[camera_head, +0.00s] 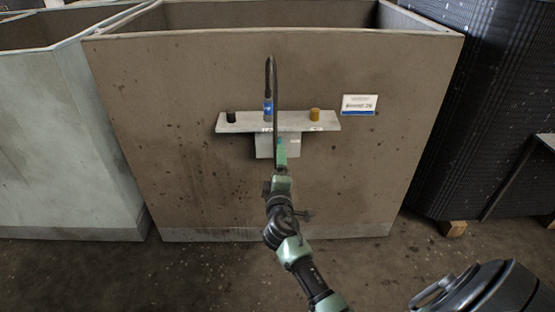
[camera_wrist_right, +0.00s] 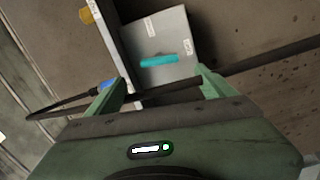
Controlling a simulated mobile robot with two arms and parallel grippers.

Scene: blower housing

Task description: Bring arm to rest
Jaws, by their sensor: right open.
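A grey bracket shelf (camera_head: 320,122) on the front of the brown housing (camera_head: 180,150) carries a black cap (camera_head: 230,117), a blue plug (camera_head: 268,107) and a yellow cap (camera_head: 315,114). A dark cable (camera_head: 270,68) loops up from the blue plug and back down. A grey box (camera_head: 262,148) sits below the shelf, and a teal strip shows on it in the right wrist view (camera_wrist_right: 158,60). My right gripper (camera_head: 281,150) is in front of the box, fingers apart. In the right wrist view, the gripper (camera_wrist_right: 160,77) has the blue plug (camera_wrist_right: 108,84) beside one finger. My left gripper is out of view.
A white label (camera_head: 359,104) is on the housing's front. A pale bin (camera_head: 65,140) stands close on the left. Black ribbed panels (camera_head: 480,110) stand at the right on wooden blocks (camera_head: 453,228). The floor (camera_head: 180,275) in front is clear at the left.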

